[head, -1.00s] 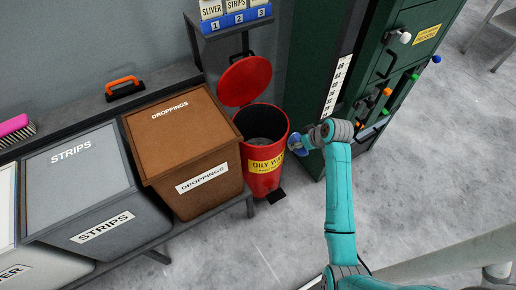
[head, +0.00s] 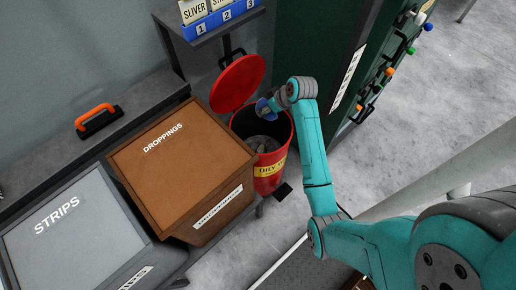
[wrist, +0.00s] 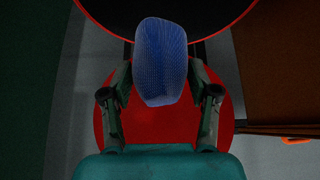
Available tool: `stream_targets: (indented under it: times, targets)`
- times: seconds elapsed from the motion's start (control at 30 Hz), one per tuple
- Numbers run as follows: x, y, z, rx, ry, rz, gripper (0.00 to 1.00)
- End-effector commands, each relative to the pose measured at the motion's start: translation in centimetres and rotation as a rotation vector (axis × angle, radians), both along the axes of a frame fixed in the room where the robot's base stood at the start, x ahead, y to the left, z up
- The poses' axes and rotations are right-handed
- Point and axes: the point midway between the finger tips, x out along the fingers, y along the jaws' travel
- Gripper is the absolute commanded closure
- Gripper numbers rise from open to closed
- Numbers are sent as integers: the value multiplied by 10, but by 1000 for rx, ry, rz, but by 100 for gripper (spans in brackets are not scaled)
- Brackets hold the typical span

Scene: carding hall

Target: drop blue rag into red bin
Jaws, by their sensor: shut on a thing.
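The red bin (head: 274,171) stands on the floor with its round red lid (head: 238,84) tipped open at its back. Greyish waste shows inside it. My gripper (head: 271,106) is over the bin's opening, near the lid side. It is shut on the blue rag (head: 261,108), which is partly hidden by the gripper in the head view. In the wrist view the blue rag (wrist: 160,62) is a bunched, ribbed bundle between both fingers. The red lid (wrist: 165,122) shows behind it there, and the dark bin opening is at the top edge.
A brown DROPPINGS box (head: 180,165) stands left of the bin, with a grey STRIPS box (head: 65,235) beyond it. An orange-handled tool (head: 97,118) lies on the ledge behind. A green machine (head: 312,55) with coloured knobs is close on the right. A numbered card rack (head: 220,22) is above.

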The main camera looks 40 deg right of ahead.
Motion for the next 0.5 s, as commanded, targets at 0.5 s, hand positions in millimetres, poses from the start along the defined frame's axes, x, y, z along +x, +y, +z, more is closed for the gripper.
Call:
stream_targets:
  times: [0.5]
  targets:
    - [0, 0, -49, 1, 2, 0, 72]
